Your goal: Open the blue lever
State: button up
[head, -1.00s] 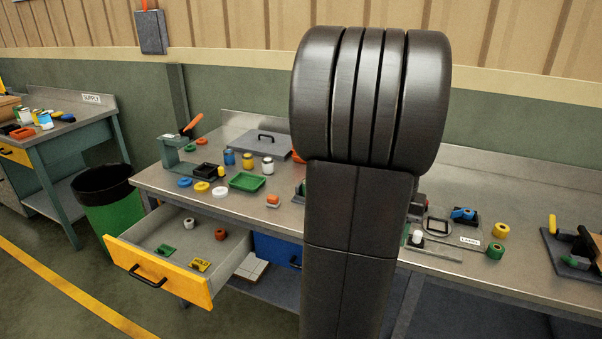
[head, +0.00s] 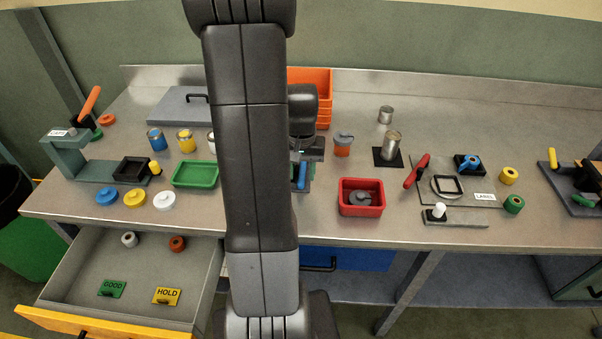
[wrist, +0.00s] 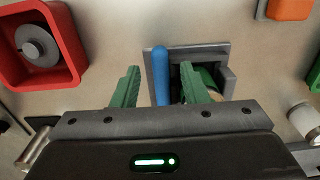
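The blue lever (wrist: 161,76) stands up along the left side of a grey fixture (wrist: 215,48) in the wrist view. A green rounded part sits inside the fixture, partly hidden by my right finger. My gripper (wrist: 159,68) is open, with one green finger on each side of the lever. I see gaps between the lever and both fingers. The lever's lower end is hidden by my gripper body. In the head view the blue lever (head: 302,176) shows just right of my arm, which hides much of the fixture. My fingers are not clear there.
A red bin (head: 361,209) with a grey knobbed part stands right of the fixture. A green tray (head: 195,174) lies left of my arm. An orange bin (head: 318,84) stands behind. A yellow-front drawer (head: 110,322) is open below. Bench around the fixture is partly clear.

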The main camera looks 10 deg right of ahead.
jog(key=shift+f, duration=0.8)
jog(key=shift+c, duration=0.2)
grip_shut()
